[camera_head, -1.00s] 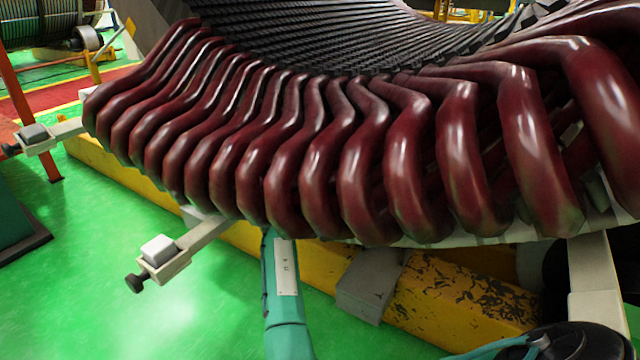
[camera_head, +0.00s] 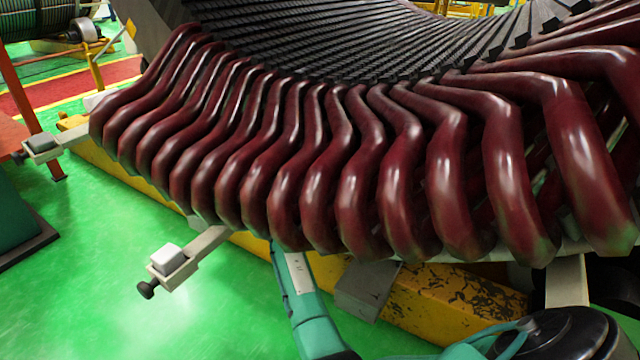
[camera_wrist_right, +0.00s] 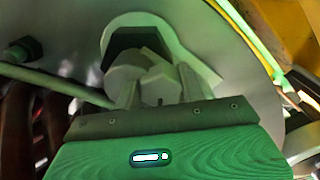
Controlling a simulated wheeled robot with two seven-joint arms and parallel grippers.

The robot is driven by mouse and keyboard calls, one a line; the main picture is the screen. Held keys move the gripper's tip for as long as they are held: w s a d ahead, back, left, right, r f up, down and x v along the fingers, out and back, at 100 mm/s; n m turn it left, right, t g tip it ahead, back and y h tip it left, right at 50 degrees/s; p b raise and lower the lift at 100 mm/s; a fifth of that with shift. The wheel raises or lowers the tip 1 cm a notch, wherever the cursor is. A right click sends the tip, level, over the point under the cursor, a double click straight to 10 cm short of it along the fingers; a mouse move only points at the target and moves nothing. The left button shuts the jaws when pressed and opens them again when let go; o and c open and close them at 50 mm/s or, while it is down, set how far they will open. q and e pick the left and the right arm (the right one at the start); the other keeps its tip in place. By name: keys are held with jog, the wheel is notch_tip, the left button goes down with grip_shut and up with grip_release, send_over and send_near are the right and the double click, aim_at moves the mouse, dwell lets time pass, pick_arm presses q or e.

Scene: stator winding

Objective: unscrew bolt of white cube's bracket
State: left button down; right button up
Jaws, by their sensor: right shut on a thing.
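In the head view a white cube (camera_head: 167,257) sits on a pale bracket (camera_head: 205,243) that juts out below the red coils. A dark bolt (camera_head: 148,289) is at the bracket's outer end. My right gripper (camera_wrist_right: 159,88) shows in the right wrist view, shut on a pale, rounded, faceted piece (camera_wrist_right: 146,73). A dark angular shape lies behind that piece; I cannot tell exactly what it is. In the head view the right gripper is hidden under the coils. My left gripper is not in view.
Thick red coils (camera_head: 345,190) fill the middle, close above my right forearm. A worn yellow beam (camera_head: 450,305) with a grey block (camera_head: 366,287) runs below them. Green floor (camera_head: 80,290) is open at the lower left. A dark knob (camera_wrist_right: 22,49) shows in the wrist view.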

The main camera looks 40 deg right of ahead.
jog(key=shift+n, duration=0.3)
jog(key=o, duration=1)
jog(key=shift+w, duration=0.1)
jog(key=shift+c, duration=0.2)
